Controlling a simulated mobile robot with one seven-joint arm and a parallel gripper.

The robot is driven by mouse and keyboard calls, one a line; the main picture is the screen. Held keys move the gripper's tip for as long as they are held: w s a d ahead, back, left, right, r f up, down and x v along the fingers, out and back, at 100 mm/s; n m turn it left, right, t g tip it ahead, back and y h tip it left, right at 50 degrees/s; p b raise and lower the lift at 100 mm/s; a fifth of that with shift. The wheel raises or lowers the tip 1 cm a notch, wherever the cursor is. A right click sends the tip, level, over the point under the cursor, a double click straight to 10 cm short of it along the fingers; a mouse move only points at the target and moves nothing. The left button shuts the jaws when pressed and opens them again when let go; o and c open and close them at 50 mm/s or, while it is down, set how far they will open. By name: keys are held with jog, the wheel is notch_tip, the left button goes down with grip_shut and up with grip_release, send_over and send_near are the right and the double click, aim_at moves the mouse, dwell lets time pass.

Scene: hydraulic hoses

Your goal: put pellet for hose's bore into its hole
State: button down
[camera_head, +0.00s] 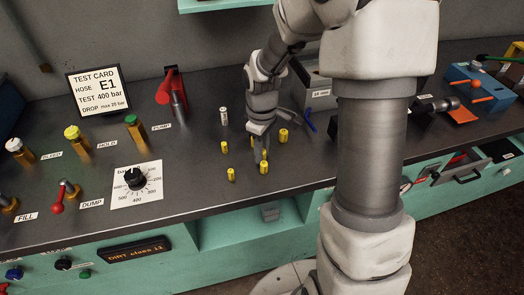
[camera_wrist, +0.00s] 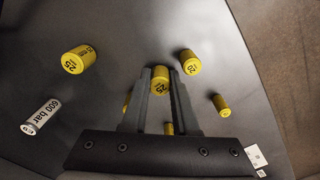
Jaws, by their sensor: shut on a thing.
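My gripper (camera_head: 260,152) points down over the bench among several yellow pellets. In the wrist view its fingers (camera_wrist: 163,80) are shut on a yellow pellet (camera_wrist: 160,75) with a number on its end that looks like 25. In that view a larger yellow pellet (camera_wrist: 79,59) lies to the left, another (camera_wrist: 190,62) just right of the fingertips, and a thin one (camera_wrist: 221,105) further right. Two more, one (camera_wrist: 168,129) between the fingers, are partly hidden. In the head view, pellets stand at the front (camera_head: 264,167) and right (camera_head: 283,135). I cannot make out the hole.
The test card (camera_head: 95,90) reads hose E1, 400 bar. A gauge dial (camera_head: 136,181), valve knobs and red pump handle (camera_head: 172,88) are left. A grey box (camera_head: 317,85) and blue block (camera_head: 478,88) are right.

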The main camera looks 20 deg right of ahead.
jog(key=shift+f, duration=0.2)
jog(key=c, duration=0.7)
grip_release()
jog(key=shift+r, duration=0.15)
